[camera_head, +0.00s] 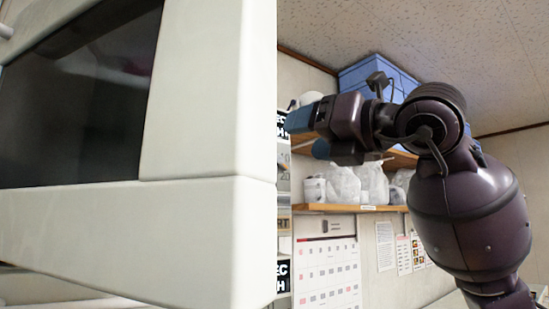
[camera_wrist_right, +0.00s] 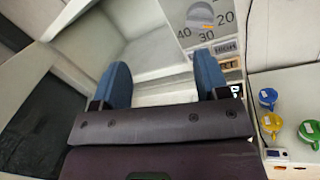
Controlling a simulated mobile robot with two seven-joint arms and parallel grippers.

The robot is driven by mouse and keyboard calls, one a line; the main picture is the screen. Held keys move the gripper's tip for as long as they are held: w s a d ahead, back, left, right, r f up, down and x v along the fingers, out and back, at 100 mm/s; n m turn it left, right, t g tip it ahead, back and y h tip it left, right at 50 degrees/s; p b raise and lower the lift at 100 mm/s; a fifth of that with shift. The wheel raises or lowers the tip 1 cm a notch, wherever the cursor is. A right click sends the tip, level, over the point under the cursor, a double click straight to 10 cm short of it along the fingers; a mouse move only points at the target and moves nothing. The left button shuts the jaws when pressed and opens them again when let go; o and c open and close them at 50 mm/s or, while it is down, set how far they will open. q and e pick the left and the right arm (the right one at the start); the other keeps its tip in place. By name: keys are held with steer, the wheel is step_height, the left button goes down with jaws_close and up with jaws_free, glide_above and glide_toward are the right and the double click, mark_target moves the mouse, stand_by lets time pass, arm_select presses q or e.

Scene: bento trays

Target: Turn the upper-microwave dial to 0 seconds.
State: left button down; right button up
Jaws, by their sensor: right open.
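A white microwave (camera_head: 200,225) with a dark door window (camera_head: 80,100) fills the left of the head view. In the right wrist view, a round grey dial (camera_wrist_right: 200,15) shows at the top, with the numbers 40, 30 and 20 around it and an orange mark near its lower edge. Its upper part is close to the frame edge, and its exact setting is unclear. My right gripper (camera_head: 306,135) is open and empty, to the right of the microwave. In the wrist view its blue fingers (camera_wrist_right: 162,78) are apart, below the dial and not touching it. My left gripper is out of view.
Behind my right arm, a wooden shelf (camera_head: 360,208) holds white bags, with a blue box (camera_head: 360,75) higher up. A calendar (camera_head: 327,272) hangs below. In the wrist view, several coloured cup-like items, one yellow (camera_wrist_right: 268,98), lie at the right.

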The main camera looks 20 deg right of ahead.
mark_target(282, 161)
steer(key=w+m+h+p, duration=0.1)
steer(key=w, duration=0.2)
steer(key=w+f+m+h+p, duration=0.1)
steer(key=w, duration=0.2)
steer(key=w+m+h, duration=0.1)
steer(key=w+m, duration=0.1)
steer(key=w, duration=0.2)
steer(key=shift+w+a+f+t+h+p, duration=0.1)
steer(key=shift+a+f+t+h+p, duration=0.1)
steer(key=shift+a+t+h+p, duration=0.15)
steer(key=shift+w+a, duration=0.15)
steer(key=shift+w, duration=0.45)
steer(key=c, duration=0.9)
steer(key=shift+f, duration=0.1)
